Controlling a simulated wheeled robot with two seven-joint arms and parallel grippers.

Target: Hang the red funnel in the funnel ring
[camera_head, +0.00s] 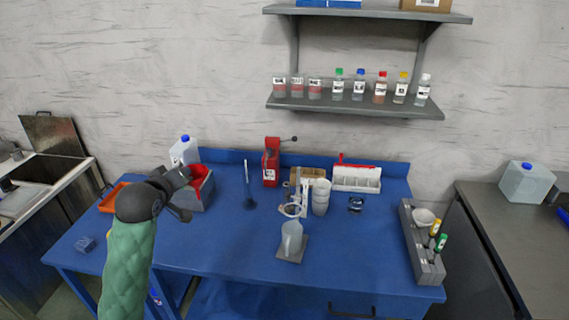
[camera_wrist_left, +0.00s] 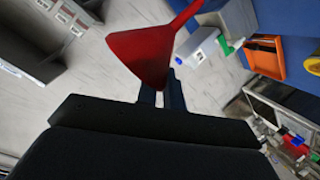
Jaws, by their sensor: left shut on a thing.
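The red funnel (camera_wrist_left: 145,52) is in my left gripper (camera_wrist_left: 160,97), held by its wide cone, with the stem pointing to the upper right in the left wrist view. In the head view the left gripper (camera_head: 186,188) is over the left part of the blue table, and the red funnel (camera_head: 200,172) shows just beside it, above a grey bin (camera_head: 203,194). My right gripper is not in view.
A white bottle (camera_head: 185,151) stands behind the bin. The table's front left is mostly clear.

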